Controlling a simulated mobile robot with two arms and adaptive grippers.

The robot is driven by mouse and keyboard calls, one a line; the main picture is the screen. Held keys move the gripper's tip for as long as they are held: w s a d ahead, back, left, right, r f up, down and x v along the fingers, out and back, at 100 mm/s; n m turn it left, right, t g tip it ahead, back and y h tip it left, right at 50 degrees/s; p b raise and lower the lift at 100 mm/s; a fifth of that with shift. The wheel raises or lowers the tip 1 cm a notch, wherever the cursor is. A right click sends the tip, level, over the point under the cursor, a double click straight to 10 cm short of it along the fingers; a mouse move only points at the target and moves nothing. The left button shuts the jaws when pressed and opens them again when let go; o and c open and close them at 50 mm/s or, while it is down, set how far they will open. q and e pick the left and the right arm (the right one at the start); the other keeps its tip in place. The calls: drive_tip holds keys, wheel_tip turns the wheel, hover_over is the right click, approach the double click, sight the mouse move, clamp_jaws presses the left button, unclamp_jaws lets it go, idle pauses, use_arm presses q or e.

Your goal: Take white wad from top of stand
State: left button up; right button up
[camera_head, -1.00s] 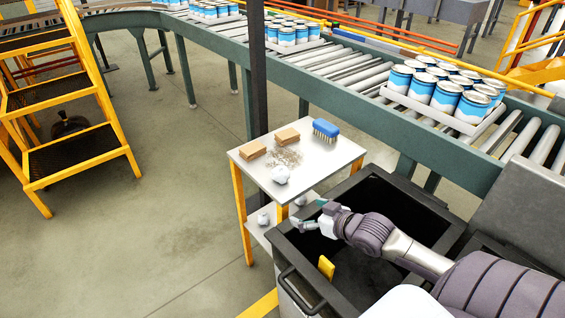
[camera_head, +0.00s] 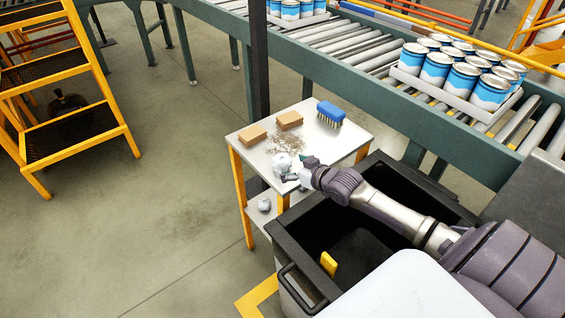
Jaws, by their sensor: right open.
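The white wad (camera_head: 281,162) lies on the top of the stand (camera_head: 262,158), near its front edge. My right gripper (camera_head: 291,174) reaches in from the right and is open at the wad, with its fingertips beside and partly in front of it. I cannot tell whether the fingers touch it. Another pale wad (camera_head: 264,205) lies on the stand's lower shelf. My left gripper is not in view.
Two tan blocks (camera_head: 252,134), a blue brush (camera_head: 331,113) and a patch of debris (camera_head: 290,142) share the stand top. A dark open bin (camera_head: 292,243) stands in front, under my right arm. A roller conveyor (camera_head: 345,45) with trays of cans runs behind, and a dark post (camera_head: 259,70) rises behind the stand.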

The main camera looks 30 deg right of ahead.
sight(282, 163)
drive_tip(key=x, duration=0.4)
drive_tip(key=shift+a+f, duration=0.1)
drive_tip(key=shift+w+f, duration=0.1)
drive_tip(key=shift+w, duration=0.05)
drive_tip(key=shift+c, duration=0.6)
drive_tip(key=c, duration=0.8)
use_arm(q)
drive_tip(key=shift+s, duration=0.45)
